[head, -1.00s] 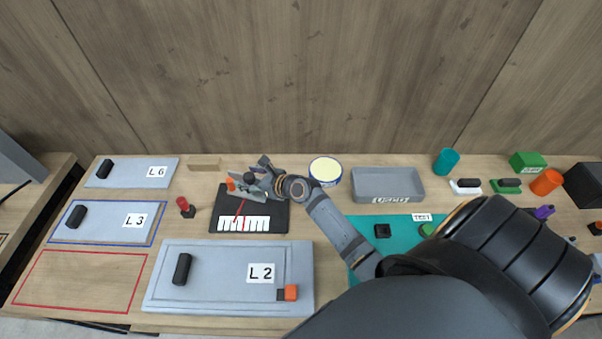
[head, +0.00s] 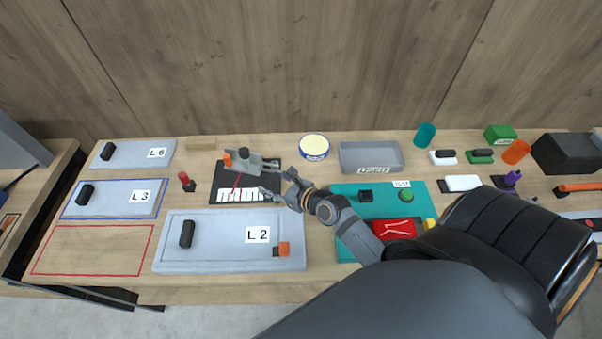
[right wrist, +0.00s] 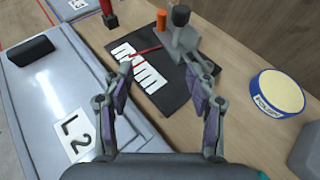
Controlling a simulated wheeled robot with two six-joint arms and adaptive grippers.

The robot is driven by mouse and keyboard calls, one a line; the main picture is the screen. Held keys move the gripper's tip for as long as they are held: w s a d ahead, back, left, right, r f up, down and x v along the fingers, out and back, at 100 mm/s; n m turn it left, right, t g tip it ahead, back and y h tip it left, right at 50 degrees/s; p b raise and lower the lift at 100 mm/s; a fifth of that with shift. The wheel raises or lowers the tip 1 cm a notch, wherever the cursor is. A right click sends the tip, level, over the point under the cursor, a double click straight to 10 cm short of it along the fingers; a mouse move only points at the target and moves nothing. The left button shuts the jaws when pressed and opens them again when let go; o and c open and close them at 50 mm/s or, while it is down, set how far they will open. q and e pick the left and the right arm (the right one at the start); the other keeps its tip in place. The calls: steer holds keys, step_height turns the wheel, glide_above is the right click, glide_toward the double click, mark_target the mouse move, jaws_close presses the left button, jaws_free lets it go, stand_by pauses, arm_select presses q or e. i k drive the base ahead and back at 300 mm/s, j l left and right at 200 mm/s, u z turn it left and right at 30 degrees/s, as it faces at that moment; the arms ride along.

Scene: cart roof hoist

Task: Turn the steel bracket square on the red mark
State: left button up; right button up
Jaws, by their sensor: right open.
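The steel bracket (head: 251,164), grey with an orange and a black knob, stands on a black mat (head: 221,193). It also shows in the right wrist view (right wrist: 183,43). A thin red pointer (right wrist: 146,50) runs from it toward the white scale (head: 228,195). The red mark (right wrist: 146,76) crosses the scale. The pointer's tip lies to the left of the mark, at an angle to it. My right gripper (head: 276,185) is open and empty at the mat's right edge, apart from the bracket; its fingers show in the right wrist view (right wrist: 160,72). My left gripper is out of view.
A grey L2 panel (head: 202,258) with a black handle lies in front of the mat. A round cream-topped tin (head: 314,147) and a grey tray (head: 371,158) stand to the right. A red-topped post (head: 188,182) stands left of the mat. Bare wood lies between mat and tin.

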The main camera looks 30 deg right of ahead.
mark_target(232, 161)
steer(key=k+j+z, duration=0.2)
steer(key=k, duration=0.15)
steer(key=k+l, duration=0.3)
steer(key=k, duration=0.2)
